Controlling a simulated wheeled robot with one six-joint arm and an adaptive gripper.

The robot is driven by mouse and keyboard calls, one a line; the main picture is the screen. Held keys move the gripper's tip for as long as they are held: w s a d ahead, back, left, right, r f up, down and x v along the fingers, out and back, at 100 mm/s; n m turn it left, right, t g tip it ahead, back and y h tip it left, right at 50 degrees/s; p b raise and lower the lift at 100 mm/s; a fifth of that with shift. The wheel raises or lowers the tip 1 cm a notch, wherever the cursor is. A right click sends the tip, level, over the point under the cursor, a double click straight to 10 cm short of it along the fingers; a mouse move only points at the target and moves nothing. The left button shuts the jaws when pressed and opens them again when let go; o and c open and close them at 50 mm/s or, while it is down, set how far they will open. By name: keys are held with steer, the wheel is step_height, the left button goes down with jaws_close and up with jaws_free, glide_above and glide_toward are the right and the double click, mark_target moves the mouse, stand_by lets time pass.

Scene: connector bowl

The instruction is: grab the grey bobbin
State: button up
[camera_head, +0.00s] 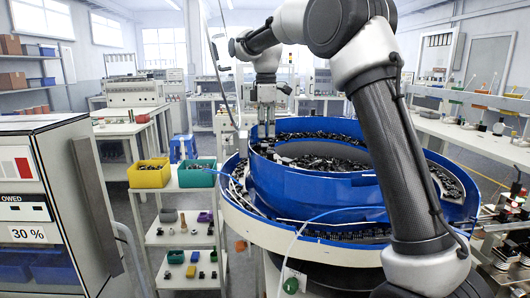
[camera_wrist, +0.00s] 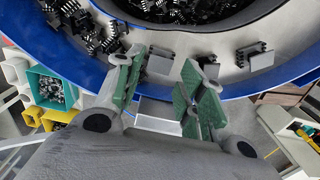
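A grey connector (camera_wrist: 160,62) lies on the bowl's track below, in line with the gap. I cannot pick out a grey bobbin for certain.
A yellow bin (camera_head: 149,174) and a green bin (camera_head: 196,174) stand on top of the white rack (camera_head: 180,240). Several small coloured parts, including a purple one (camera_head: 205,216), lie on its shelves. A grey cabinet (camera_head: 50,210) stands at left. Dark connectors fill the bowl.

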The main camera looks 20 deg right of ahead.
mark_target(265, 145)
steer(key=f, duration=0.4)
steer(key=shift+a+f, duration=0.25)
steer(key=shift+f, duration=0.05)
steer(key=shift+c, duration=0.4)
steer(key=c, duration=0.5)
steer(key=shift+o, duration=0.2)
